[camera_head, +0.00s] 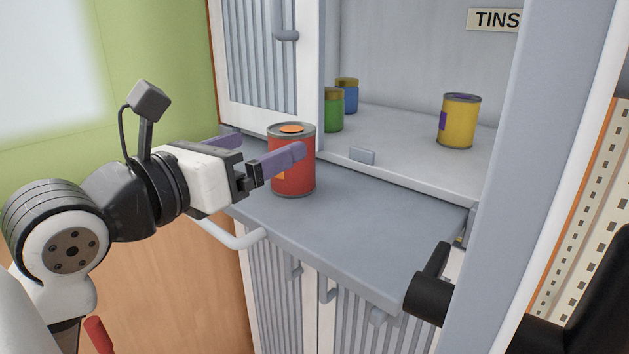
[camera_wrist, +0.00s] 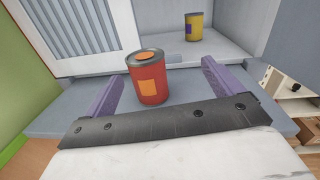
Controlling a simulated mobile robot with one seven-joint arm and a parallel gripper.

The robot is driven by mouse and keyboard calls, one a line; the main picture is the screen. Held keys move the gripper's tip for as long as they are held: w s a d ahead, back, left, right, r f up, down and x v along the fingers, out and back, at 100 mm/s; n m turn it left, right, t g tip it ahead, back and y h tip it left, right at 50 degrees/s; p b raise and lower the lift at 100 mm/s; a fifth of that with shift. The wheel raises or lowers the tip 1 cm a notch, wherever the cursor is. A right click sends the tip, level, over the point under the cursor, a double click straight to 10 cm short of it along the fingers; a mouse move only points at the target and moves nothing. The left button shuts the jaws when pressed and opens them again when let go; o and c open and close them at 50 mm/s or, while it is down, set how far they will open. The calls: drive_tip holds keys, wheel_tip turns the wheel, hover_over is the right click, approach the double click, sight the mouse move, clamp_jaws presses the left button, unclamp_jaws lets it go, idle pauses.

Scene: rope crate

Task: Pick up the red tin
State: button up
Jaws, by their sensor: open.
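The red tin (camera_head: 294,172) stands upright on the grey pull-out shelf (camera_head: 350,230) in front of the cabinet. It has an orange label and an orange patch on its lid. My gripper (camera_head: 262,147) is open, with purple fingers, and reaches in from the left in the head view. One finger passes in front of the tin there and hides part of it. In the wrist view the red tin (camera_wrist: 149,79) stands ahead of the gripper (camera_wrist: 163,85), in line with the gap between the fingers, nearer the left one. It is not gripped.
Inside the cabinet stand a yellow tin (camera_head: 459,121), a green tin (camera_head: 333,110) and a blue tin (camera_head: 347,95). A small grey block (camera_head: 362,156) sits at the cabinet floor's front edge. A ribbed door (camera_head: 262,60) is behind the red tin. The shelf right of it is clear.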

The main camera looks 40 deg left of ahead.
sight(297, 125)
drive_tip(key=w+a+p, duration=0.1)
drive_tip(key=w, duration=0.3)
drive_tip(key=w+a+y+p, duration=0.1)
drive_tip(key=w, duration=0.3)
drive_tip(key=w+a+f+y, duration=0.1)
drive_tip(key=w, duration=0.3)
drive_tip(key=shift+w+p, duration=0.1)
drive_tip(key=shift+p, duration=0.3)
drive_tip(key=c, duration=1.3)
drive_tip(key=shift+c, duration=0.2)
drive_tip(key=shift+r, duration=0.25)
